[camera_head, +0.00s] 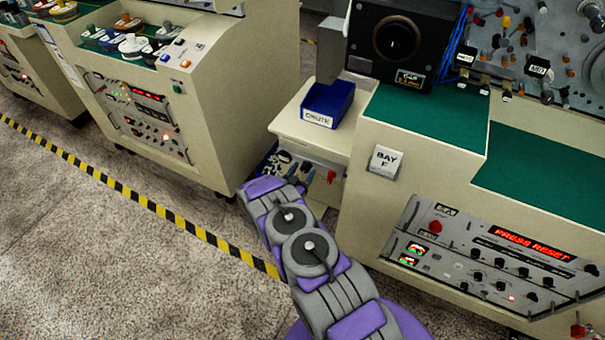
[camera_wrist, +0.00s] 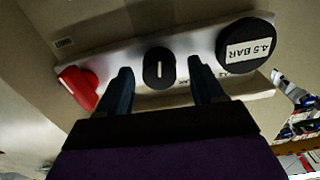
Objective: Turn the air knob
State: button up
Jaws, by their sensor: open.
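In the wrist view a black round knob (camera_wrist: 159,68) with a white pointer line sits on a metal plate (camera_wrist: 199,44). No label naming it as the air knob is readable. My gripper (camera_wrist: 162,80) is open, one finger on each side of the black knob; I cannot tell whether they touch it. A red lever knob (camera_wrist: 78,90) is left of the fingers. A dark round gauge (camera_wrist: 247,45) marked "4.5 BAR" is to the right. In the head view my gripper (camera_head: 300,172) is at the low cabinet's front, and the black knob cannot be made out there.
The low cream cabinet (camera_head: 301,130) carries a blue bin (camera_head: 328,101) labelled "CHUTE". Yellow-black tape (camera_head: 150,205) crosses the open carpet on the left.

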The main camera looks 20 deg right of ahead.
jog(key=c, duration=1.1)
jog(key=shift+o, duration=0.2)
jog(key=shift+r+p, duration=0.1)
jog(key=shift+p, duration=0.2)
jog(key=shift+m, duration=0.4)
jog(key=m+p, duration=0.2)
jog(key=p, duration=0.1)
jog(key=shift+r+m+p, duration=0.1)
jog(key=shift+m+p, duration=1.45)
jog(key=shift+m, duration=0.05)
jog(key=shift+f, duration=0.2)
